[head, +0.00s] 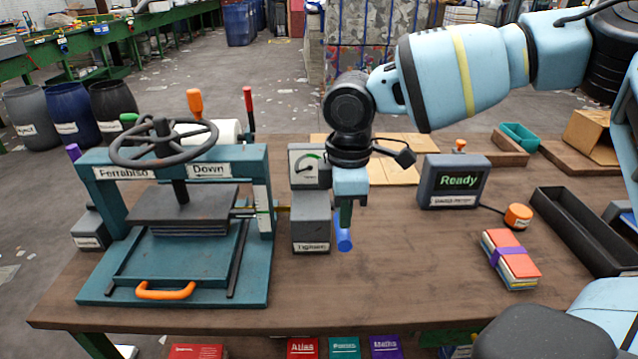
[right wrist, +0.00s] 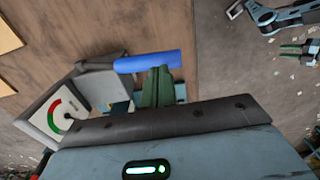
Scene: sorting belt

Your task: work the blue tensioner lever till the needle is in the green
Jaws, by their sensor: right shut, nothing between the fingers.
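The blue tensioner lever (head: 343,241) sticks out at the right side of the grey tensioner box (head: 311,238). It also shows as a blue bar in the right wrist view (right wrist: 147,61). The dial gauge (head: 307,166) stands above the box. Its face in the right wrist view (right wrist: 60,117) has a red and a green arc; I cannot tell exactly where the needle points. My right gripper (head: 345,218) points down at the lever, shut and empty. Its green fingertips (right wrist: 160,77) are right by the lever; whether they touch is unclear.
A teal press (head: 262,290) with a handwheel (head: 163,143) stands left of the box. A "Ready" display (head: 453,181), an orange button (head: 518,216), a banded card stack (head: 512,262) and a dark tray (head: 585,235) lie to the right. The table front between is clear.

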